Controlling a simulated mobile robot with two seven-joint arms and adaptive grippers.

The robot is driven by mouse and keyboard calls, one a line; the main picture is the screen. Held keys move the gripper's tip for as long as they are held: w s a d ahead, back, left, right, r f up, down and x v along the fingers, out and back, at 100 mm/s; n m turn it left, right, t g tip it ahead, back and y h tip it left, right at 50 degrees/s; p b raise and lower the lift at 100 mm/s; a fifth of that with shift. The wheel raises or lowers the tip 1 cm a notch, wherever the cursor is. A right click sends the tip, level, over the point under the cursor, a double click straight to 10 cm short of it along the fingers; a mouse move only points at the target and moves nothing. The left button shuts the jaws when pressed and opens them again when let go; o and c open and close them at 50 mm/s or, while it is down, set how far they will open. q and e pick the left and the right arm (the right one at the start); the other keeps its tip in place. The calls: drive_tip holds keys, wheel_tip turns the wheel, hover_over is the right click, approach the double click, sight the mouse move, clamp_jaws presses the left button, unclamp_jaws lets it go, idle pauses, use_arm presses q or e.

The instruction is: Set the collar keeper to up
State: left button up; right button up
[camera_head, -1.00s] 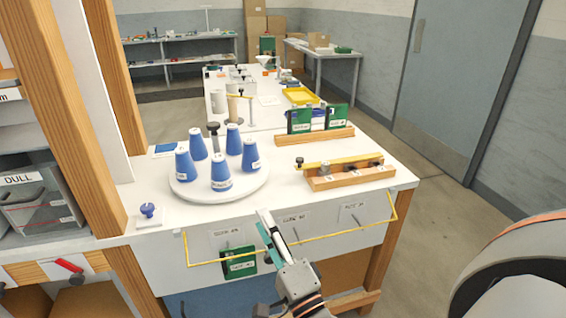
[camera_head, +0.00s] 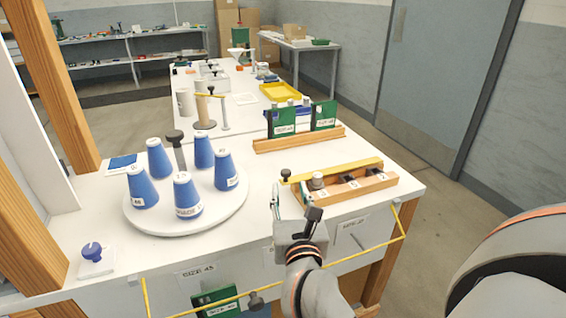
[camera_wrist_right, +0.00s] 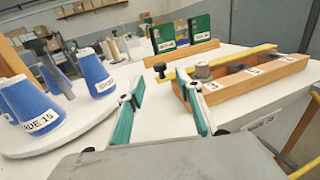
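A wooden block (camera_head: 365,190) with numbered sockets lies near the table's right front edge. A yellow bar (camera_head: 345,168) lies flat along its back side, with a black knob (camera_head: 286,173) at its left end. The bar seems to be the collar keeper, but no readable label confirms this. A grey metal collar (camera_head: 318,180) sits at the block's left end; it also shows in the wrist view (camera_wrist_right: 203,71). My right gripper (camera_head: 291,192) is open and empty at the table's front edge, just left of the block. Its teal fingers are apart in the wrist view (camera_wrist_right: 160,78). My left gripper is out of view.
A white turntable (camera_head: 150,221) with several blue cones stands left of the gripper. Green cards stand in a wooden rack (camera_head: 300,140) behind the block. A yellow rail (camera_head: 375,247) runs along the table front. Bare tabletop lies between turntable and block.

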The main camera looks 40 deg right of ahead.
sight(286, 175)
drive_tip(key=shift+w+d+r, duration=0.1)
drive_tip(key=shift+w+d, duration=0.15)
drive_tip(key=shift+w, duration=0.2)
drive_tip(key=shift+x, duration=3.5)
clamp_jaws()
